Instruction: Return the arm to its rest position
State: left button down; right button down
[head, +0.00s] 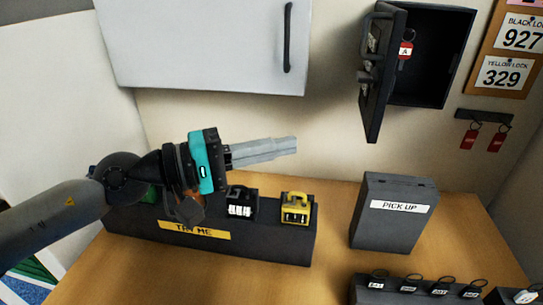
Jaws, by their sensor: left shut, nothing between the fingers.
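My left arm comes in from the left. Its gripper (290,147) points right, above the black "TRY ME" stand (270,243). The fingers are together with nothing between them. The gripper is apart from the stand and from the wall cabinet above. My right gripper does not show.
A yellow lock (296,208) and a black lock (241,202) sit on the stand. A grey "PICK UP" box (385,226) stands to the right. An open black key cabinet (432,55), with its door (381,85) swung out, and a white cabinet (200,45) hang above. Bare table lies between stand and box.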

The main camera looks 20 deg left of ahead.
pick_arm(q)
jog(key=shift+s+a, duration=0.25)
jog(key=shift+s, duration=0.2)
